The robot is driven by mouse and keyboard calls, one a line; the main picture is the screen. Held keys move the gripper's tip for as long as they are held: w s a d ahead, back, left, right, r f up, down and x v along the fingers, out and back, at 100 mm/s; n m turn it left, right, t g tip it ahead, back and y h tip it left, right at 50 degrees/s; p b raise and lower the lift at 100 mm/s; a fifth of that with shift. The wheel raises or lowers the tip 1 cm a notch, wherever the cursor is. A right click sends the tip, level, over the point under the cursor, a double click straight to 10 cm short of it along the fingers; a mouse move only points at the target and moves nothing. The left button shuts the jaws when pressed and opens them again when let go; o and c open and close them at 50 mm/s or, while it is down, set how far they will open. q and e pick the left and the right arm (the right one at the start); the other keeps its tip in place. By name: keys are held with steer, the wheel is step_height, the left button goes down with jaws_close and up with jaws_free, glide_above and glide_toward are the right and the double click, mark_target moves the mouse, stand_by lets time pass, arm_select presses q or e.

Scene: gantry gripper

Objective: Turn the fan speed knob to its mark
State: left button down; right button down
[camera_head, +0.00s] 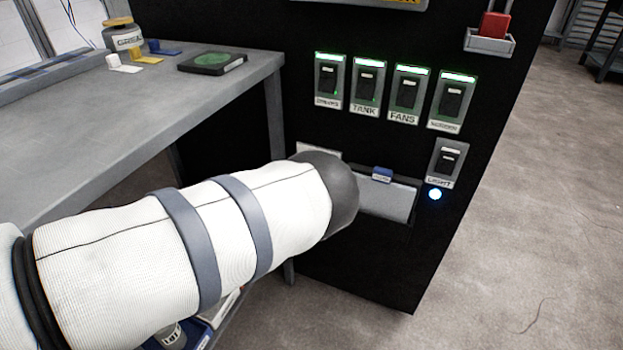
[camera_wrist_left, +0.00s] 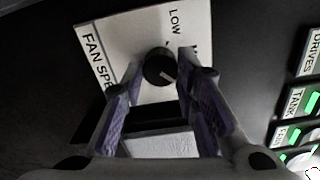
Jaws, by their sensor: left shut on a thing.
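The fan speed knob (camera_wrist_left: 158,65) is a small dark round knob with a pale pointer line, on a white plate (camera_wrist_left: 130,35) in the left wrist view. The plate reads "FAN SPE…" along its left side and "LOW" near the top; another label at the right is mostly hidden by a finger. The pointer line slants to the lower right in that view. My left gripper (camera_wrist_left: 160,72) has its purple-padded fingers on either side of the knob, shut on it. In the head view my white left arm hides the knob and gripper; only a plate edge (camera_head: 318,154) shows. My right gripper is out of view.
The black panel carries several lit rocker switches (camera_head: 368,86), a light switch (camera_head: 447,163) and a grey tray (camera_head: 388,200) with a blue tab. A grey bench (camera_head: 110,150) stands at the left. A red block (camera_head: 494,25) sits in a holder at upper right.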

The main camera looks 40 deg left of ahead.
arm_select(q)
steer(key=shift+m+b, duration=0.35)
steer(key=shift+m, duration=1.15)
steer(key=c, duration=1.2)
jaws_free()
steer(key=shift+c, duration=0.2)
steer(key=shift+r, duration=0.1)
steer(key=v, duration=1.2)
